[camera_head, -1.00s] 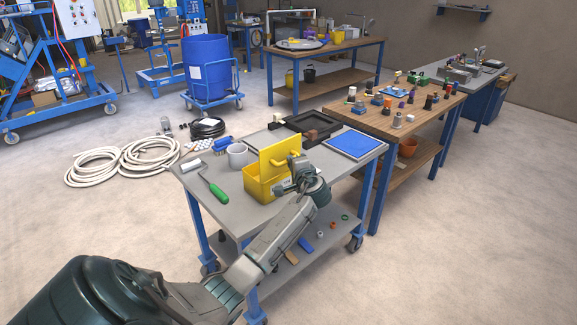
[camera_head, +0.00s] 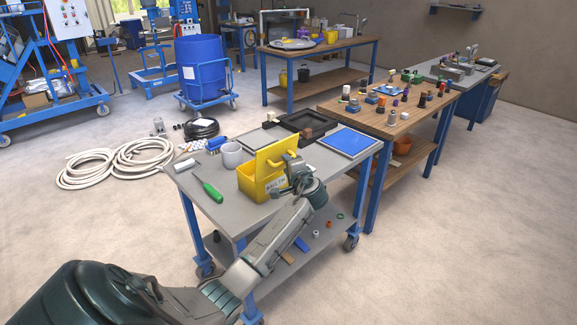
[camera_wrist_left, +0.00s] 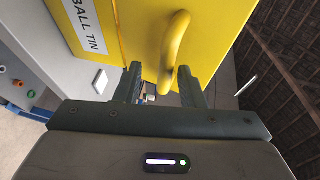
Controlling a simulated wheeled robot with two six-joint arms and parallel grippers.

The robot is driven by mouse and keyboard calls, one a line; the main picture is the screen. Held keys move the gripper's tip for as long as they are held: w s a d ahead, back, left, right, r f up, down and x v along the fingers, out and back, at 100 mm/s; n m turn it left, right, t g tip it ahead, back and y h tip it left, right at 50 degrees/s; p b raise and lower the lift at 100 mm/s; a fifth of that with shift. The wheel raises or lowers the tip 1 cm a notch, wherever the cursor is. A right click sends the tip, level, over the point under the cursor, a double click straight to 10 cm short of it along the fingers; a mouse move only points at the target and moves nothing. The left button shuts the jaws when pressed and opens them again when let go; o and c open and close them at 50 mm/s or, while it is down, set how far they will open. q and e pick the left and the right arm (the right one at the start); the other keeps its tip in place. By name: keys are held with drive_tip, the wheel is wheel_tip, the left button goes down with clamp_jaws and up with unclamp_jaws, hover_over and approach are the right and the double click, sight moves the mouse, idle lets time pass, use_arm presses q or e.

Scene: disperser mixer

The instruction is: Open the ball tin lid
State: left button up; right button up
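The yellow ball tin (camera_head: 250,186) stands on the grey trolley table. Its "BALL TIN" label faces the near side. Its yellow lid (camera_head: 274,153) stands tilted up at the back of the tin. A curved yellow handle (camera_wrist_left: 174,50) fills the middle of the left wrist view, in front of a yellow face with the label (camera_wrist_left: 85,22). My left gripper (camera_wrist_left: 160,88) is open, with its fingers spread around the handle's lower end and no clear grip on it. In the head view my left gripper (camera_head: 296,167) is at the tin's right side. My right gripper is not in view.
The trolley table (camera_head: 240,212) also holds a grey mug (camera_head: 231,155), a green-handled tool (camera_head: 212,192), a black tray (camera_head: 302,126) and a blue panel (camera_head: 349,142). The trolley's front is clear. A wooden bench (camera_head: 420,118) with small parts stands behind right.

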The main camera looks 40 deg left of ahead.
use_arm(q)
drive_tip(key=shift+r, duration=0.1)
drive_tip(key=b+v, duration=0.2)
drive_tip(key=v, duration=0.8)
drive_tip(key=shift+s+d, duration=0.2)
drive_tip(key=shift+d, duration=0.15)
